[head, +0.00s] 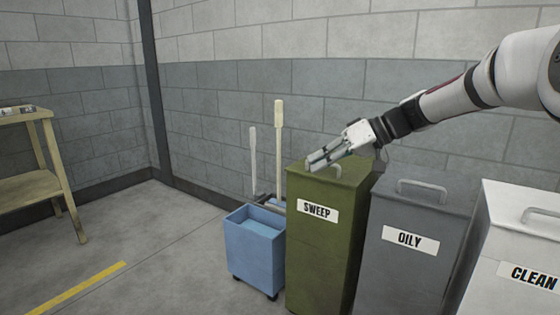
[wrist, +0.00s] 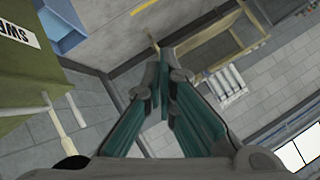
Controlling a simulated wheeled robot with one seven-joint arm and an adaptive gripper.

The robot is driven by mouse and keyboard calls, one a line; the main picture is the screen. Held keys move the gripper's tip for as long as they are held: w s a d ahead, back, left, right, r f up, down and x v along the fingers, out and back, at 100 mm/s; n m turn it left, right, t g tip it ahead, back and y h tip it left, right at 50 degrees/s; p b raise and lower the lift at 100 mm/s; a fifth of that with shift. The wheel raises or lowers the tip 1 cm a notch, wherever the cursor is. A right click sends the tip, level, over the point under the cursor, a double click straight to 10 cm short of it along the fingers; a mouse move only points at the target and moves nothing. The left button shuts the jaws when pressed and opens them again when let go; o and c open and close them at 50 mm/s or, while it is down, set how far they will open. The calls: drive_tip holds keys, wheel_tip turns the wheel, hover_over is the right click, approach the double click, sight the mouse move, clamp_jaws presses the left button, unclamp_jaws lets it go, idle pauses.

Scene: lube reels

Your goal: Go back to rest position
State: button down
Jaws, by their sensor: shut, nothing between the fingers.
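My gripper (head: 311,163) is shut and empty. In the head view it reaches in from the right, over the lid of the green bin marked SWEEP (head: 322,255), with its fingers pointing left. I cannot tell whether it touches the lid or its handle. In the wrist view the fingers of my gripper (wrist: 163,62) come together at the tips with nothing between them. The green bin (wrist: 25,72) shows at the left of that view.
A grey OILY bin (head: 403,270) and a white CLEAN bin (head: 515,245) stand to the right. A blue mop bucket (head: 255,250) stands left of the green bin. A wooden table (head: 30,150) is at the far left. The floor between has free room.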

drive_tip(key=s+a+m+g+h, duration=0.1)
drive_tip(key=s+a+g+h, duration=0.15)
drive_tip(key=s, duration=1.05)
drive_tip(key=s+d+f+m+h, duration=0.2)
drive_tip(key=s+d+f+h, duration=0.15)
drive_tip(key=s, duration=0.85)
drive_tip(key=s+d+f+m+g+h, duration=0.15)
drive_tip(key=s+d, duration=0.25)
drive_tip(key=s, duration=0.8)
drive_tip(key=s+d+f+m+h, duration=0.3)
drive_tip(key=s+f, duration=0.1)
drive_tip(key=s, duration=0.8)
wheel_tip(320, 180, up, 35)
drive_tip(key=w+t+p, duration=0.1)
drive_tip(key=t+p, duration=0.3)
drive_tip(key=p, duration=2.9)
drive_tip(key=shift+d+n+t, duration=0.2)
drive_tip(key=shift+n+t, duration=0.1)
drive_tip(key=shift+n, duration=0.05)
drive_tip(key=shift+r, duration=0.1)
